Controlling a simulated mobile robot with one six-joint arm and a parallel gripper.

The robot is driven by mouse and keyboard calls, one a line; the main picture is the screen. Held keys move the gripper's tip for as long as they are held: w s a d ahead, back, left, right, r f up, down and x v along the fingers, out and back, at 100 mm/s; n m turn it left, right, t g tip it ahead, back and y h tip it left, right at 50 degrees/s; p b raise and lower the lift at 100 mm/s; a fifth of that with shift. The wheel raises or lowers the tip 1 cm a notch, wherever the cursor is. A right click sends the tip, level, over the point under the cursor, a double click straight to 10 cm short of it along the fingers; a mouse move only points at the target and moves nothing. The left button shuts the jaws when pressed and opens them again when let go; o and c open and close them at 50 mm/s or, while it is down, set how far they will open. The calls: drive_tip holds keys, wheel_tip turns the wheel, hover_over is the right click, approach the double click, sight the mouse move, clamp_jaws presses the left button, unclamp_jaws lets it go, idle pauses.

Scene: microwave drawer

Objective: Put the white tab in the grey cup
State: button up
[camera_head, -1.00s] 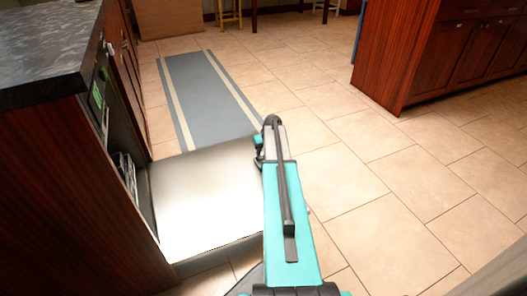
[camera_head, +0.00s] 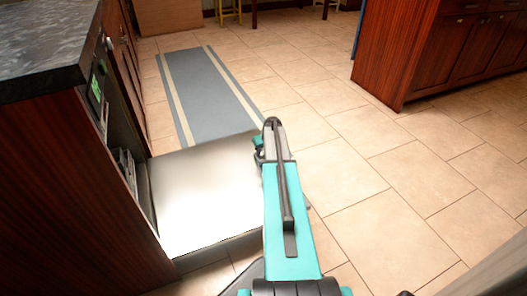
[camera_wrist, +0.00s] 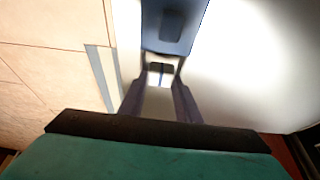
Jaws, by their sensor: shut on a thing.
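My gripper (camera_wrist: 163,68) points at the inner face of an open, flat-lying door. Its two fingers are closed on a small pale piece with a dark face, which I take for the white tab (camera_wrist: 160,79). Just beyond the fingertips in the wrist view is a blue-grey panel with a darker rounded recess, which looks like the grey cup (camera_wrist: 172,26). The tab is in front of the panel's near edge, and I cannot tell if they touch. In the head view my gripper (camera_head: 258,150) is over the door's right side, and my arm hides the tab and cup.
The open door (camera_head: 200,190) extends from the dark wood cabinet (camera_head: 65,190) at the left, under a marbled counter (camera_head: 45,40). A striped grey rug (camera_head: 208,95) lies beyond it. The tiled floor (camera_head: 400,190) to the right is clear up to a wooden island (camera_head: 440,55).

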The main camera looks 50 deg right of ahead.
drive_tip(key=shift+f, duration=0.4)
drive_tip(key=o, duration=1)
drive_tip(key=shift+o, duration=0.5)
drive_tip(key=shift+a, duration=0.15)
drive_tip(key=shift+r+p, duration=2.7)
drive_tip(key=shift+r, duration=1.45)
